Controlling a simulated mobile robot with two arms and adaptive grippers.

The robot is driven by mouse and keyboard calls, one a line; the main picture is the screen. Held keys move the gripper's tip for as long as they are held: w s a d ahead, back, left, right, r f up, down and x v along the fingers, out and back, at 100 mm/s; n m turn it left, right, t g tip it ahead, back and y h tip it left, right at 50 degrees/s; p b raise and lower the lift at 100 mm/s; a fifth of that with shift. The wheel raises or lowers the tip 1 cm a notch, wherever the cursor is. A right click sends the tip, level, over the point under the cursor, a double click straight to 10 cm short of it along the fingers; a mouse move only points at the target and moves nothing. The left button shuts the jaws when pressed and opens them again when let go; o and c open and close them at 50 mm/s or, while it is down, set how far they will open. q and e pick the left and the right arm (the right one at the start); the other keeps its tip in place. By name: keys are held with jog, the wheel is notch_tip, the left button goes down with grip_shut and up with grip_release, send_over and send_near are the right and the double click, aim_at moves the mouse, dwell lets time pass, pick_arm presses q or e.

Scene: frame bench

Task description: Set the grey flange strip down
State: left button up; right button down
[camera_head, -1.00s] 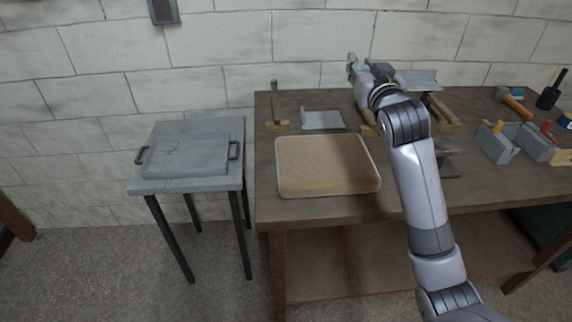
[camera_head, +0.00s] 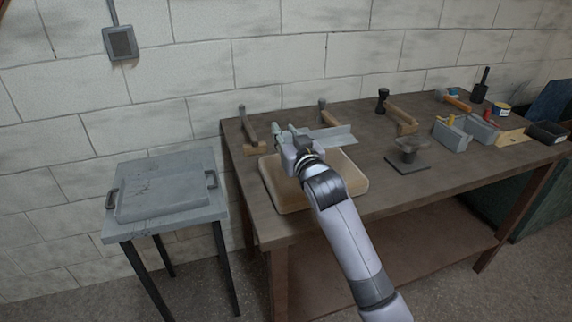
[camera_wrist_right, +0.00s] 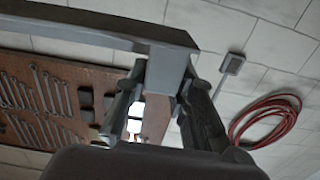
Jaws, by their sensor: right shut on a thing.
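My right gripper (camera_head: 284,134) is shut on the grey flange strip (camera_head: 338,138), and its arm reaches up from the lower right. In the head view the strip sticks out to the right of the fingers, over the back part of a tan block-like pad (camera_head: 346,178) on the bench. I cannot tell how high the strip is above the pad. In the right wrist view the strip (camera_wrist_right: 90,28) runs across the top left, with its flange (camera_wrist_right: 166,70) between the two fingers (camera_wrist_right: 160,105). My left gripper is not in view.
Wooden clamp-like holders stand at the bench's back, one at left (camera_head: 249,135), one at right (camera_head: 400,115). Grey boxes (camera_head: 450,135) stand farther right. A separate stand (camera_head: 215,218) at left carries a handled grey plate (camera_head: 160,196).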

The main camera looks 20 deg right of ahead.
notch_tip(320, 180, down, 5)
jog(key=shift+r, duration=0.1)
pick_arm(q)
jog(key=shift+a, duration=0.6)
pick_arm(e)
jog(key=shift+f, duration=2.1)
jog(key=shift+f, duration=0.1)
jog(key=c, duration=1.3)
grip_release()
jog(key=shift+c, duration=0.2)
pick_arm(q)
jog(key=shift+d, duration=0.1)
